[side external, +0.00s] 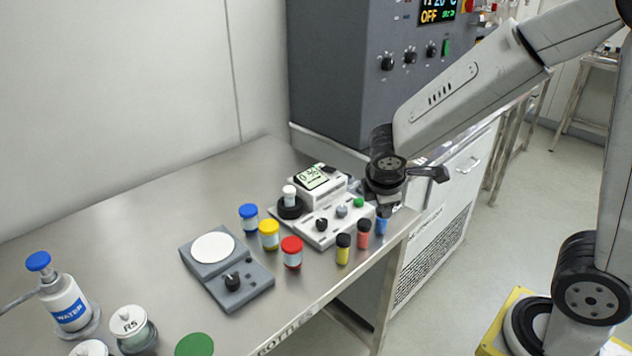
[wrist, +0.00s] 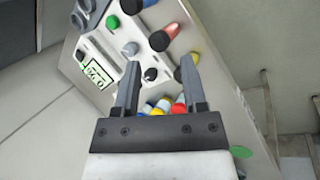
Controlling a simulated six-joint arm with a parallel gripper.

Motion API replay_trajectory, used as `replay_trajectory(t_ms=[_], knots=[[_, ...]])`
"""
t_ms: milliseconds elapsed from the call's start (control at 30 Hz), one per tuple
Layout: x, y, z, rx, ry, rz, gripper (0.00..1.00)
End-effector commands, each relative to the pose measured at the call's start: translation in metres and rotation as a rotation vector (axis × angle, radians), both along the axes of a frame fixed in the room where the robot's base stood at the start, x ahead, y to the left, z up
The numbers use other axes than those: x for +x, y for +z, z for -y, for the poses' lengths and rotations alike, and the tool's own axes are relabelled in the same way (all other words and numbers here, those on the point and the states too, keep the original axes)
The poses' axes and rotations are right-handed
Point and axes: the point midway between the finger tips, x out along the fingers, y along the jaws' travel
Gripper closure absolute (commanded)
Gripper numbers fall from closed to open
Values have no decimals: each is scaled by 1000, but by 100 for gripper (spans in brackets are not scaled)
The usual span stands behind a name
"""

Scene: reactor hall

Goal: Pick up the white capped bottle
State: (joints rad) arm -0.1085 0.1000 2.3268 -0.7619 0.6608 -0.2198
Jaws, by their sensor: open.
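A small white-capped bottle (side external: 289,194) stands upright in a black ring at the left end of the grey instrument (side external: 325,238). Two larger white-lidded jars, one marked R5 (side external: 128,322), stand at the front left; the other (side external: 88,348) is cut off by the frame. My gripper (side external: 384,208) is at the instrument's right end, right of the small bottle and apart from it. In the wrist view my gripper (wrist: 160,80) is open, with nothing held between its fingers. I cannot make out the small white-capped bottle there; the left finger may hide it.
Yellow (side external: 342,250), pink (side external: 363,234) and blue (side external: 382,225) vials stand close to my gripper. Blue-capped (side external: 248,217), yellow-capped (side external: 269,235) and red-capped (side external: 291,252) jars stand between the instrument and a stirrer plate (side external: 227,268). A water bottle (side external: 65,302) is far left. The back-left bench is clear.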

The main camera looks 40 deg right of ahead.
Motion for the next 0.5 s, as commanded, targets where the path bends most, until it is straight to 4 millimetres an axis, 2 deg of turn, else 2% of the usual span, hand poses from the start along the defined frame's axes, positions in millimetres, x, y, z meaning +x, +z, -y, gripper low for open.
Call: replay_trajectory(t_ms=[267, 500], knots=[[46, 2, 4, -282, 370, -77, 46], [91, 5, -6, -536, 681, -130, 46]])
